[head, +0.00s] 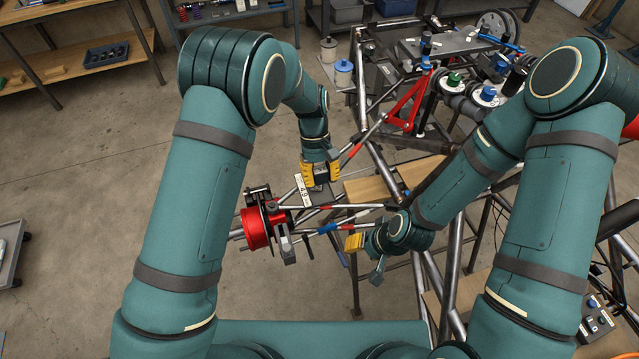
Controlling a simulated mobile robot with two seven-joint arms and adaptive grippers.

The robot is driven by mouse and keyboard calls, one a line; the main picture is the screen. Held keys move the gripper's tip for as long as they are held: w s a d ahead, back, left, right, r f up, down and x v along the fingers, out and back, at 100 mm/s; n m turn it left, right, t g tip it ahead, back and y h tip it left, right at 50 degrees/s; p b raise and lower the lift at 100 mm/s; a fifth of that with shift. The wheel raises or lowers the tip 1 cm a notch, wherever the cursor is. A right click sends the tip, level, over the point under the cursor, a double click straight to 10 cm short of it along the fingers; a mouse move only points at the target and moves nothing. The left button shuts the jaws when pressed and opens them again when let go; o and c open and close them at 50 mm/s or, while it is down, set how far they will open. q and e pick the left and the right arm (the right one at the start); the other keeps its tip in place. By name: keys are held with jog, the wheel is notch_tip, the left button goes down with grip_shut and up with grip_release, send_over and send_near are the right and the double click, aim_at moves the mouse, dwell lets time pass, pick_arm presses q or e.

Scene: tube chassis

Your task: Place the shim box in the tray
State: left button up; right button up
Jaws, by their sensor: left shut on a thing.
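My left gripper (320,174) has yellow finger pads and is shut on a small dark grey thing (321,178), which may be the shim box; the pads hide its sides. It is above and left of the light wooden board (368,190). My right gripper (364,260) is lower, beside the ends of the chassis tubes, with its fingers apart and nothing seen between them. I cannot tell whether this is the task's tray.
A red hub assembly (255,228) with suspension rods sticks out on the left of the tube chassis (461,265). A white tag (304,191) reading 49 is close by my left gripper. A red bracket (408,103) stands further back. The concrete floor at left is mostly clear.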

aim_at(321, 201)
pick_arm(q)
jog(key=f, duration=0.7)
jog(key=shift+s+a, duration=0.1)
jog(key=shift+s, duration=0.15)
grip_shut()
jog(key=shift+w+f, duration=0.2)
jog(key=shift+w, duration=0.25)
jog(key=shift+s, duration=0.25)
jog(key=shift+w+f+b, duration=0.1)
jog(key=shift+f+b, duration=0.2)
jog(key=shift+f, duration=0.1)
